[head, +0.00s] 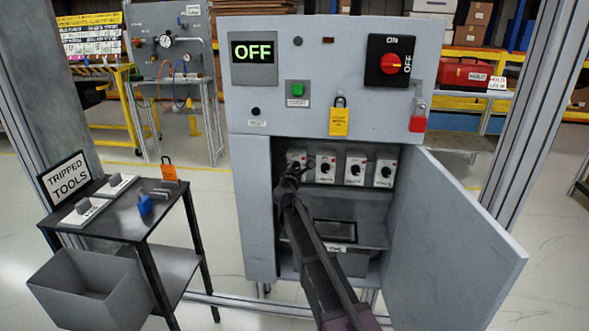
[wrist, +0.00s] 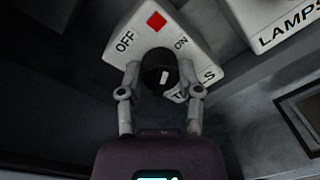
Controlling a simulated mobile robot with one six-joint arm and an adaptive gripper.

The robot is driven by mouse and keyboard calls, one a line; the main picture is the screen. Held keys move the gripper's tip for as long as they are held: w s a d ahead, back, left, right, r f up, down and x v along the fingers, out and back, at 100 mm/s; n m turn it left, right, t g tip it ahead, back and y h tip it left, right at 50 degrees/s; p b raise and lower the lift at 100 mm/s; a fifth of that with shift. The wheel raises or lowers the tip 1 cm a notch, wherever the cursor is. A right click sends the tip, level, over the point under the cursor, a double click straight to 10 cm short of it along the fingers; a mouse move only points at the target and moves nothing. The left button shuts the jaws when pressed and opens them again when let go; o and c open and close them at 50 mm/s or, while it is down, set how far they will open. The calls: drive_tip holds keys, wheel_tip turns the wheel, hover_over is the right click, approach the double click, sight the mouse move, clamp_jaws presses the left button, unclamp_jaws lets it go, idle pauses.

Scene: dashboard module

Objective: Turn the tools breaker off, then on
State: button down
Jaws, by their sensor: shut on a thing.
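The tools breaker is a white plate (wrist: 200,45) with OFF at left, ON at right, a red square between them and a partly covered TOOLS label. My gripper (wrist: 159,72) has one finger on each side of its black knob (wrist: 158,62) and is shut on it. A white mark shows on the knob; which word it points to is not clear. In the head view my gripper (head: 297,170) reaches into the open lower compartment at the leftmost breaker (head: 295,154), mostly hidden behind the arm.
More breakers (head: 355,168) stand in a row to the right; the neighbour (wrist: 280,20) is labelled LAMPS. The compartment door (head: 455,225) hangs open at right. The cabinet display (head: 254,60) reads OFF. A small table (head: 125,222) with a TRIPPED TOOLS sign (head: 65,178) stands at left.

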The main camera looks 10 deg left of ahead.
drive_tip(key=m, duration=0.5)
drive_tip(key=shift+w+m, duration=0.15)
drive_tip(key=shift+m, duration=0.25)
idle(0.3)
drive_tip(key=shift+c, duration=1.3)
unclamp_jaws()
drive_tip(key=shift+n, duration=0.3)
